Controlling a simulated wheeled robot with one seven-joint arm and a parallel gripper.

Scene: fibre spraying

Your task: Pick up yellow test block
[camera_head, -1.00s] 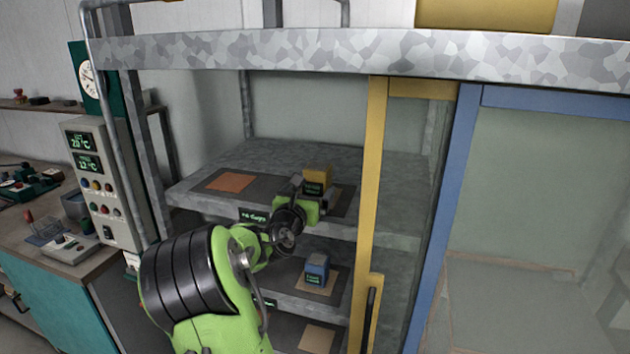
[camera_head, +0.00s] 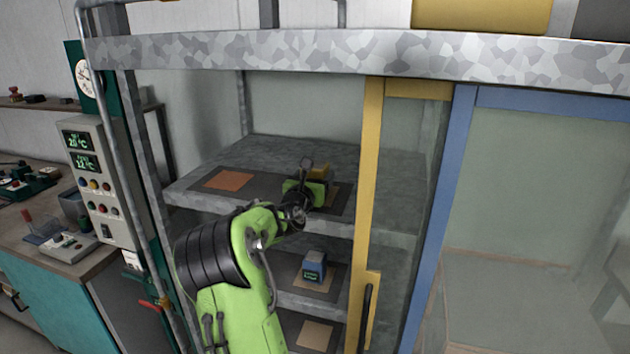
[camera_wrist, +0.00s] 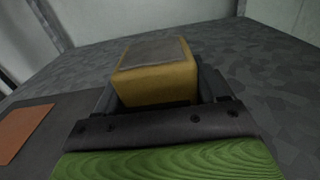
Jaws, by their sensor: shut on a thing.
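The yellow test block (camera_head: 319,172) is on the upper shelf of the cabinet, partly hidden behind my gripper (camera_head: 308,180) in the head view. In the wrist view the block (camera_wrist: 157,77) has a grey patch on top and sits between the dark fingers of my gripper (camera_wrist: 158,100). The fingers are shut on the block's sides. I cannot tell whether the block touches the shelf or is lifted slightly.
An orange square (camera_head: 228,180) lies on the upper shelf (camera_head: 190,201) to the left. A blue block (camera_head: 315,267) stands on the shelf below. The yellow door frame (camera_head: 369,190) rises close on the right. A control box (camera_head: 98,180) stands at the left.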

